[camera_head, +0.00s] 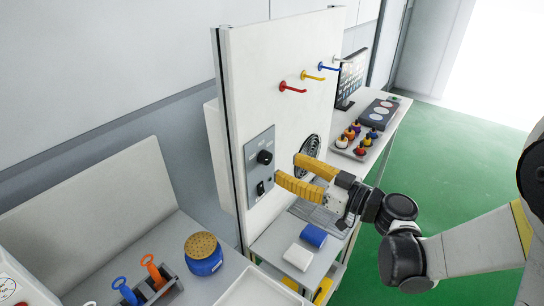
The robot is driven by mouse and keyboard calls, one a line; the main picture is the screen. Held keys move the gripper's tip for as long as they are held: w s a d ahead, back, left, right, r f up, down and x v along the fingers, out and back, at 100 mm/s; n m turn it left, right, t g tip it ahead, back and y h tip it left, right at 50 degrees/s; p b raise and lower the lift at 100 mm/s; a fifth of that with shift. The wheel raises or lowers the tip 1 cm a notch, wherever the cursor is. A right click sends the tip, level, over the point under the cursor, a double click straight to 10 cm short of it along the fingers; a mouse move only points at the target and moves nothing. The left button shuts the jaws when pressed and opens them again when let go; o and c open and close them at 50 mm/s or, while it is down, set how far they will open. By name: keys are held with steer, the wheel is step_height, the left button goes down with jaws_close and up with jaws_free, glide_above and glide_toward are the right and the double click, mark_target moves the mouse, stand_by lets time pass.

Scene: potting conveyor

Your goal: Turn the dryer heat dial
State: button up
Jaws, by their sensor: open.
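The black heat dial (265,157) sits on a grey control panel (252,168) fixed to the white upright board. A small black switch (260,188) is below the dial on the same panel. My gripper (287,169) has two yellow fingers, spread open and empty, pointing left toward the panel. The dial shows just left of the fingertips and slightly above their middle, apart from them in the picture. The lower fingertip overlaps the panel's right edge; I cannot tell whether it touches. The dial's pointer setting is too small to read.
Red, yellow and blue hooks (313,77) stick out from the board's upper part. A round black vent (310,147) is behind my upper finger. A tray of small bottles (352,150) stands behind.

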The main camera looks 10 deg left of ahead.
mark_target(269, 158)
steer(key=x, duration=0.6)
steer(key=shift+w+a+b, duration=0.3)
steer(key=shift+c, duration=0.6)
jaws_close()
